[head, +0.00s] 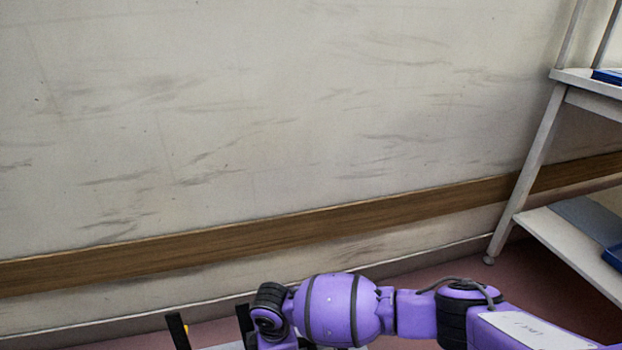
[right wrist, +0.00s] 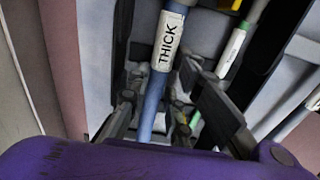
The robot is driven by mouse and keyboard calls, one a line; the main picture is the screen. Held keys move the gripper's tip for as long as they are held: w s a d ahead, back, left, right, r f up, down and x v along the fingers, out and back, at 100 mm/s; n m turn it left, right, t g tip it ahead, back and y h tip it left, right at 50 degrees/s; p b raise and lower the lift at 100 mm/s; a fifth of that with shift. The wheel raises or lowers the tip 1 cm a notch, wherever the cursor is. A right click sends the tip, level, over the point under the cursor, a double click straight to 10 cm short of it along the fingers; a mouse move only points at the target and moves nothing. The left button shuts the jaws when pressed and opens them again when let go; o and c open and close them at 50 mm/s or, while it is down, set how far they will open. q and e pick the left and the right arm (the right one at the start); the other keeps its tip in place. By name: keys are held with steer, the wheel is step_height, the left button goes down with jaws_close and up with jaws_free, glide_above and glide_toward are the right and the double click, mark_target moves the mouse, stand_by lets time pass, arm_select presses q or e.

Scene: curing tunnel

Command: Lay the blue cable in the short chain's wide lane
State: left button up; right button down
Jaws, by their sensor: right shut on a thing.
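A blue cable (right wrist: 152,108) with a white tag reading THICK (right wrist: 167,40) runs down the middle of the right wrist view. My right gripper (right wrist: 166,98) is shut on the blue cable, its dark fingers on either side of it; the exact contact is partly in shadow. In the head view my purple right arm comes in from the right along the bottom, and its gripper is below the frame. My left gripper is in neither view. I cannot make out the short chain or its wide lane with certainty.
A green cable with a white tag (right wrist: 232,54) lies right of the blue one. Two black uprights (head: 178,330) stand at the head view's bottom edge. A white shelf rack (head: 528,165) holding blue items stands at the right, by a scuffed wall (head: 250,120) with a wooden rail (head: 200,240).

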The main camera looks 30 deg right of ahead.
steer(key=shift+w+r, duration=0.1)
steer(key=shift+w, duration=0.05)
steer(key=c, duration=1.9)
jaws_free()
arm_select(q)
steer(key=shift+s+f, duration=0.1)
arm_select(e)
steer(key=shift+o, duration=0.2)
arm_select(q)
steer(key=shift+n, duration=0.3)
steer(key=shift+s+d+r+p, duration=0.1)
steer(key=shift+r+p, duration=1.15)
steer(key=shift+p, duration=0.1)
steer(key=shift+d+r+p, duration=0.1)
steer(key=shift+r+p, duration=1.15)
steer(key=shift+p, duration=0.05)
arm_select(e)
step_height(320, 180, up, 12)
